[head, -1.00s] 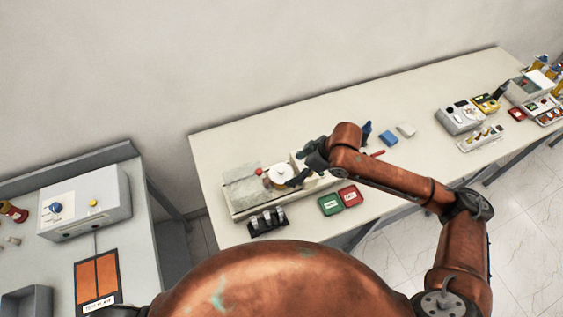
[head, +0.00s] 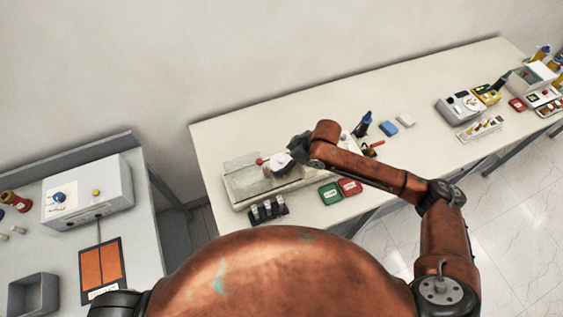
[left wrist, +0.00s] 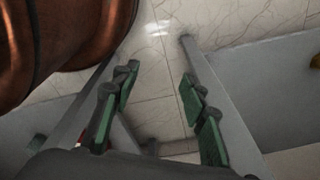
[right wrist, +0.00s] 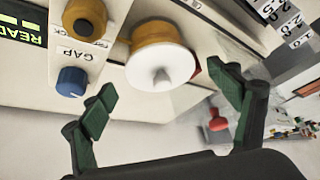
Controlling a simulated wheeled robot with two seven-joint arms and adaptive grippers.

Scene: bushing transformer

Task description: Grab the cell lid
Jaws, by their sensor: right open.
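The cell lid appears to be a round white disc (right wrist: 162,72) with a small pointed knob, seated on an amber cup (right wrist: 158,36). The white disc also shows in the head view (head: 280,162), on the grey tester at the left end of the long bench. My right gripper (right wrist: 168,86) is open, with its two green-padded fingers apart on either side of the disc and not visibly touching it. In the head view the right gripper (head: 299,150) hangs just beside the disc, partly hidden by its wrist. My left gripper (left wrist: 160,84) is open and empty above the floor.
A red knob (right wrist: 217,120) stands near the disc. A blue GAP dial (right wrist: 72,82) and a display (right wrist: 20,30) are on the panel. Green and red trays (head: 331,193) and a dark rack (head: 268,210) lie in front.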

